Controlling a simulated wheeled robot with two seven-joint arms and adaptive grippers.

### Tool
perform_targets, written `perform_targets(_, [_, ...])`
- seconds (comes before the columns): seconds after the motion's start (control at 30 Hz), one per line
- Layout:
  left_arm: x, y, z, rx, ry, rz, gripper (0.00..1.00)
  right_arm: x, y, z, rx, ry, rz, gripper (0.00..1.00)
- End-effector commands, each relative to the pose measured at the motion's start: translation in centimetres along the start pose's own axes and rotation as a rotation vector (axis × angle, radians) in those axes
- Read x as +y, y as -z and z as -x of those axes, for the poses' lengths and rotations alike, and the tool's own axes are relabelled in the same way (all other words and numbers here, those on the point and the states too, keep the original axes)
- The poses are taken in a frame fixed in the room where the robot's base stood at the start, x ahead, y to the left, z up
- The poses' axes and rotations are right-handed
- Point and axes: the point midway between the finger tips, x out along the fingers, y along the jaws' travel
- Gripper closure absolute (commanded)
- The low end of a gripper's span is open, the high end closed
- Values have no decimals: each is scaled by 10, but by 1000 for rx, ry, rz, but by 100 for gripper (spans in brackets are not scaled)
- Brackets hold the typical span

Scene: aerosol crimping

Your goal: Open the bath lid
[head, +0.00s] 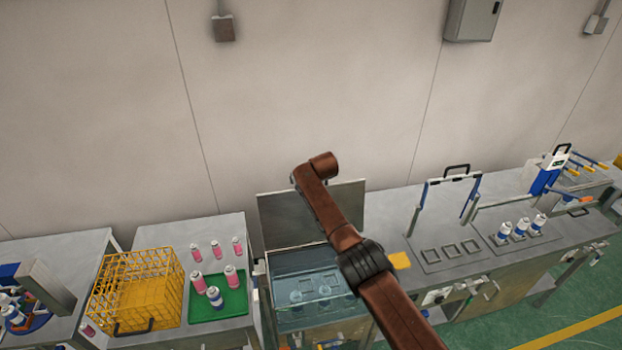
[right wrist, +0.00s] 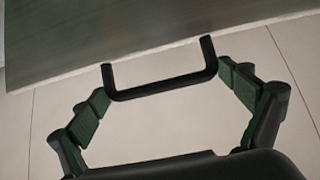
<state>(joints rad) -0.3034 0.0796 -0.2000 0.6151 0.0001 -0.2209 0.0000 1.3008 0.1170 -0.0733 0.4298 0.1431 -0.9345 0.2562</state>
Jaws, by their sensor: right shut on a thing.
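The bath lid (head: 285,218), a grey metal panel, stands raised at the rear of the bath (head: 305,262). The bath is uncovered in front of it, with blue-tinted water and round and square shapes inside. In the right wrist view the lid (right wrist: 90,35) fills the top, with a black handle (right wrist: 160,90) at its edge. My right gripper (right wrist: 162,84) is shut on this handle, one finger against each end. In the head view my brown right arm crosses in front of the bath and lid, and I cannot make out its gripper. My left gripper is not in view.
A yellow wire basket (head: 135,290) and a green tray (head: 232,305) with cans stand on the table to the left. The bench on the right carries a blue-sided frame (head: 418,208), several white-and-blue cans (head: 521,228) and a press.

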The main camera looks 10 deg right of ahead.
Motion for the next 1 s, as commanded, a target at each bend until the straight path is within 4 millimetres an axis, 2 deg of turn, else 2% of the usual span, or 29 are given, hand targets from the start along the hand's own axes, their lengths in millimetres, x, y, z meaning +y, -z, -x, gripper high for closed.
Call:
perform_targets(0.17, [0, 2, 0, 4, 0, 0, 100, 1, 2, 1, 5, -2, -1, 48])
perform_targets(0.2, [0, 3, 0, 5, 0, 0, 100, 1, 2, 1, 5, -2, -1, 4])
perform_targets(0.27, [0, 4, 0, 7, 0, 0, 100, 0, 2, 0, 4, -2, 0, 0])
perform_targets(0.67, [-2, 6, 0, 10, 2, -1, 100, -4, 1, 1, 1, 3, 3, 0])
perform_targets(1.0, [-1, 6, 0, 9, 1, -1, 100, -4, 1, 23, 1, 5, 3, 0])
